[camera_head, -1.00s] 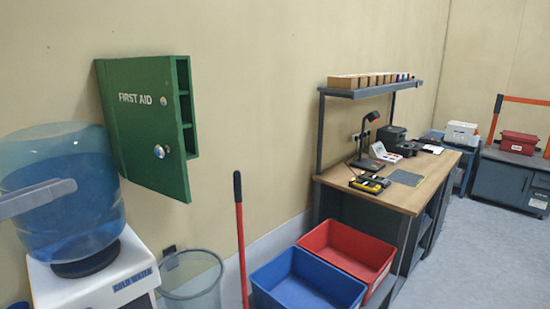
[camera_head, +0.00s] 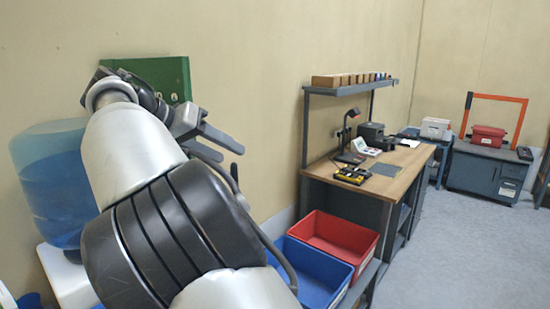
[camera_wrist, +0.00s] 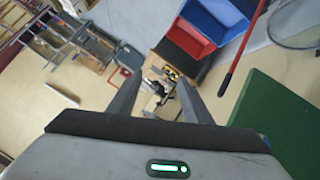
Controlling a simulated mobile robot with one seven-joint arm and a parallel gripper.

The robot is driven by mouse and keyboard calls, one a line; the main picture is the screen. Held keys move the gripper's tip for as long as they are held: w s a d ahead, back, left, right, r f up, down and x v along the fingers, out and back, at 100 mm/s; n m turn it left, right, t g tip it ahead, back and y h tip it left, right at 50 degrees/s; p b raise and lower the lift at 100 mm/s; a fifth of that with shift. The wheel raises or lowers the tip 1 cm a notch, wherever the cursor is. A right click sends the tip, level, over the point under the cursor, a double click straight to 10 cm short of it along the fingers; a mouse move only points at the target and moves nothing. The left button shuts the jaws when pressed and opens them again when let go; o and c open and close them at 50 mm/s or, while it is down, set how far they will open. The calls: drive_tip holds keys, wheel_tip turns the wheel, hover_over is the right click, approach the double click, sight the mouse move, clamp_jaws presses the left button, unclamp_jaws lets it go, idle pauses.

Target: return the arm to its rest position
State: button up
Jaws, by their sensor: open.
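My gripper (camera_head: 234,168) is raised in front of the wall in the head view, with its two fingers apart and nothing between them. My arm fills the left and middle of that view. In the wrist view the open fingers (camera_wrist: 158,92) point toward the workbench area, with clear space between the tips.
The water cooler bottle (camera_head: 45,170) stands left of my arm. A red bin (camera_head: 335,236) and a blue bin (camera_head: 313,280) sit beside the workbench (camera_head: 400,160), which has a shelf (camera_head: 350,88) above. A cart (camera_head: 490,172) stands farther right. Open floor lies at the right.

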drive_tip(key=s+d+f+g+y, duration=0.2)
drive_tip(key=s+d+y, duration=0.1)
drive_tip(key=d, duration=0.8)
drive_tip(key=s+d+f+g+y, duration=0.2)
drive_tip(key=s+d, duration=0.1)
drive_tip(key=d, duration=0.8)
drive_tip(key=s+d+f+n+y, duration=0.1)
drive_tip(key=s+d+f, duration=0.1)
drive_tip(key=s, duration=0.6)
drive_tip(key=s+d+f+n+t+y, duration=0.1)
drive_tip(key=s+d+f, duration=0.1)
drive_tip(key=s+f, duration=0.3)
drive_tip(key=s+d+f+t+y, duration=0.1)
drive_tip(key=s+d+f, duration=0.1)
drive_tip(key=s, duration=0.8)
drive_tip(key=shift+s+f+n, duration=0.35)
drive_tip(key=shift+f+n, duration=0.05)
drive_tip(key=shift+f, duration=0.4)
drive_tip(key=shift+c, duration=0.4)
